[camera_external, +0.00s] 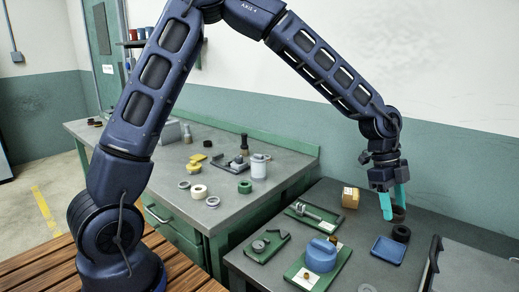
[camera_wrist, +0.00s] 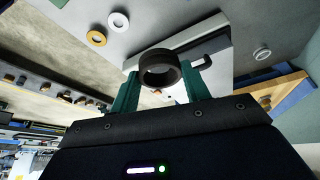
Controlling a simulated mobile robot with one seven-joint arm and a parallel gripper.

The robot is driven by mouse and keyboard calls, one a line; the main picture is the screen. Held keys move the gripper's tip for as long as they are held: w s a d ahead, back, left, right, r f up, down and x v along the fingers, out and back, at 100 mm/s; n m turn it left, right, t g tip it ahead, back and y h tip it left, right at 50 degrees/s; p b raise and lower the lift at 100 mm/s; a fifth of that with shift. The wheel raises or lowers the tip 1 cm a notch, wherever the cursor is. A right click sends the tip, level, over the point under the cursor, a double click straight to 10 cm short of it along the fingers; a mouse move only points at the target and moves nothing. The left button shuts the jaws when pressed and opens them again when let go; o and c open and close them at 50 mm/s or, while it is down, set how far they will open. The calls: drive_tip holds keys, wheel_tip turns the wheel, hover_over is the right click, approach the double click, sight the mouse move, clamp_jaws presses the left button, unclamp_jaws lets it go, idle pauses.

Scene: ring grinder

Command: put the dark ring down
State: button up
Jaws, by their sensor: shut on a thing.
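My gripper (camera_external: 394,212) is at the right in the external view, pointing down with its teal fingers over the grey right-hand table. It is shut on a dark ring (camera_external: 398,214), which sits between the fingertips. In the wrist view the dark ring (camera_wrist: 160,68) shows between the teal fingers, its hole facing the camera. A second dark ring-shaped piece (camera_external: 401,233) stands on the table just below the held one. From this angle I cannot tell whether the two touch.
A blue tray (camera_external: 389,250) lies just in front of the lower dark piece. A cardboard box (camera_external: 351,197) stands to the left, near green trays (camera_external: 317,219) with parts. A grey machine or case (camera_external: 475,268) is at the right front. The wrist view shows an orange ring (camera_wrist: 97,38).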

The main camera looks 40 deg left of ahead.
drive_tip(key=w+a+r+n+t, duration=0.1)
drive_tip(key=w+a+n, duration=0.1)
drive_tip(key=w+a, duration=0.8)
drive_tip(key=w+a+r+n+t, duration=0.1)
drive_tip(key=w+a+n, duration=0.2)
drive_tip(key=w+a, duration=0.8)
drive_tip(key=a+r+n+t, duration=0.2)
drive_tip(key=a+n, duration=0.2)
drive_tip(key=a, duration=2.8)
drive_tip(key=s+a+r+n+y, duration=0.1)
drive_tip(key=s+a+n, duration=0.15)
drive_tip(key=a, duration=1.15)
drive_tip(key=s+a+r+n+y, duration=0.15)
drive_tip(key=s+a, duration=0.25)
drive_tip(key=a, duration=1.1)
drive_tip(key=s+a+r+n+t, duration=0.1)
drive_tip(key=s+a+n, duration=0.2)
drive_tip(key=s+a, duration=0.8)
drive_tip(key=s+a+r+n+t, duration=0.1)
drive_tip(key=s+a+n, duration=0.1)
drive_tip(key=s+a, duration=0.85)
drive_tip(key=shift+y, duration=0.35)
drive_tip(key=f, duration=0.6)
drive_tip(key=w+a+f, duration=0.1)
drive_tip(key=f, duration=0.6)
drive_tip(key=w+a+f, duration=0.1)
drive_tip(key=f, duration=0.6)
drive_tip(key=shift+w+a, duration=0.2)
drive_tip(key=shift+a, duration=0.05)
